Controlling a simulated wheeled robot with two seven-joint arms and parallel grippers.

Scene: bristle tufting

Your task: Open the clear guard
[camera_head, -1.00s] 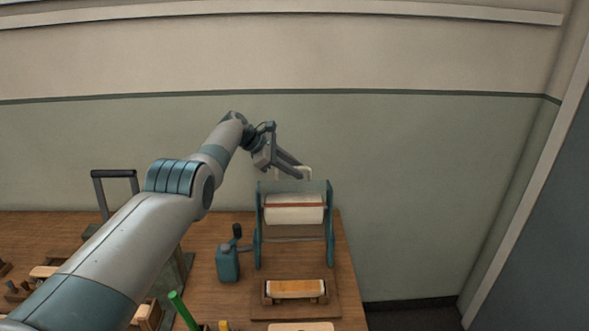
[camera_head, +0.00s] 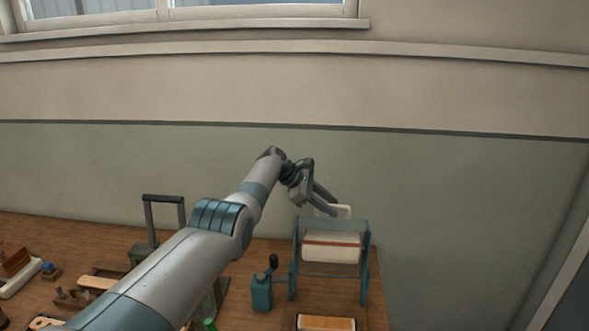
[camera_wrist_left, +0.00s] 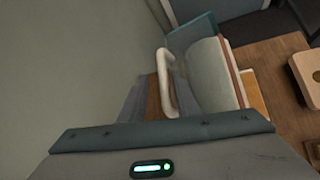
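The clear guard (camera_head: 335,228) is a see-through panel at the top of a teal-framed roller machine, with a white roller (camera_head: 331,247) behind or below it. A white loop handle (camera_head: 347,210) stands up at the guard's top; it also shows in the left wrist view (camera_wrist_left: 164,86). My left gripper (camera_head: 331,207) is at the handle. In the wrist view its two grey fingers (camera_wrist_left: 155,95) are apart, with the handle between them, closer to the right finger. Contact is unclear. The guard looks down over the roller. My right gripper is out of view.
A dark-handled frame (camera_head: 163,204) and several brush pieces are on the bench (camera_head: 100,240) to the left. The wall is close behind.

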